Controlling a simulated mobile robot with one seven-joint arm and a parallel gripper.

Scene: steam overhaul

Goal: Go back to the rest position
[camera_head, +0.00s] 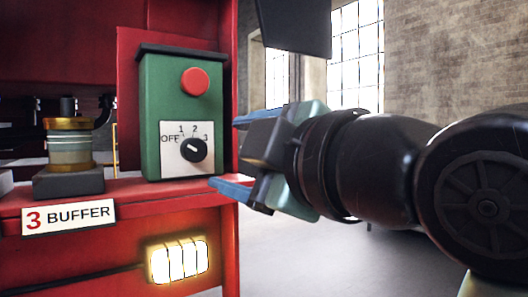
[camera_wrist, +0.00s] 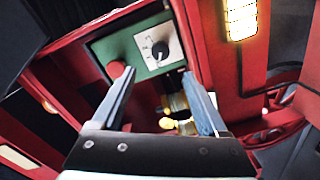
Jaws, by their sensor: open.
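My gripper (camera_head: 222,154) is open and empty in the head view, just right of the green control box. Its two blue fingers point left toward the box. The green control box (camera_head: 153,100) stands on a red shelf and carries a red button (camera_head: 194,82) and a black rotary knob (camera_head: 194,149). The knob sits on a white plate marked OFF, 1, 2 and 3. In the wrist view the fingers (camera_wrist: 155,85) are spread, with the box's face (camera_wrist: 135,52) and the knob (camera_wrist: 160,50) beyond them. I see nothing between the fingers.
A brass-and-glass cylinder (camera_head: 69,146) stands on a dark base at the left of the shelf. A sign reading "3 BUFFER" (camera_head: 69,216) is on the shelf's front. A lit lamp (camera_head: 178,262) glows below. Open floor (camera_head: 300,265) lies to the right of the red cabinet.

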